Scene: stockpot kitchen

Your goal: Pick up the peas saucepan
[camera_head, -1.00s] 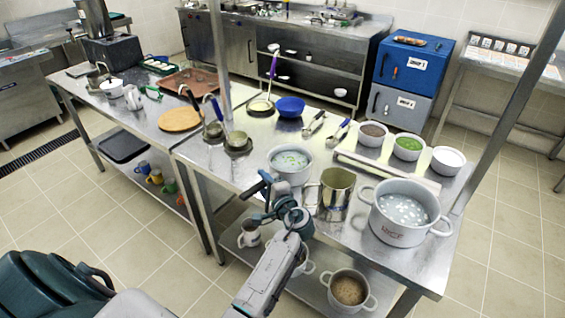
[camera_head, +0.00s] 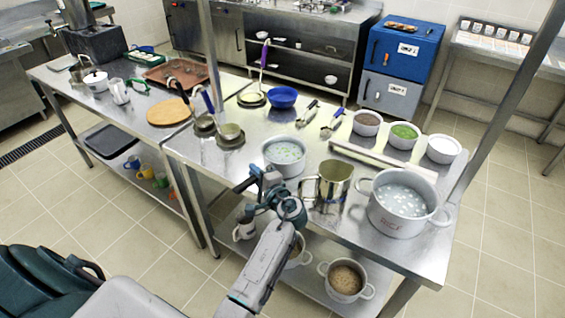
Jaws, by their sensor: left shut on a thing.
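The peas saucepan (camera_head: 284,167) is a pale grey pot with light liquid and green bits in it. It is at the front of the steel counter, left of the metal jug. My left gripper (camera_head: 262,180) is at the saucepan's near left side, shut on what looks like its handle. The gripper and wrist hide most of that handle. The saucepan looks level; I cannot tell whether its base touches the counter. My right gripper is not in view.
A metal jug (camera_head: 333,184) stands close on the right, then a large rice pot (camera_head: 401,207). Behind are a blue bowl (camera_head: 283,97) and ladles (camera_head: 229,134). An upright post rises at the left. The counter behind the saucepan is partly clear.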

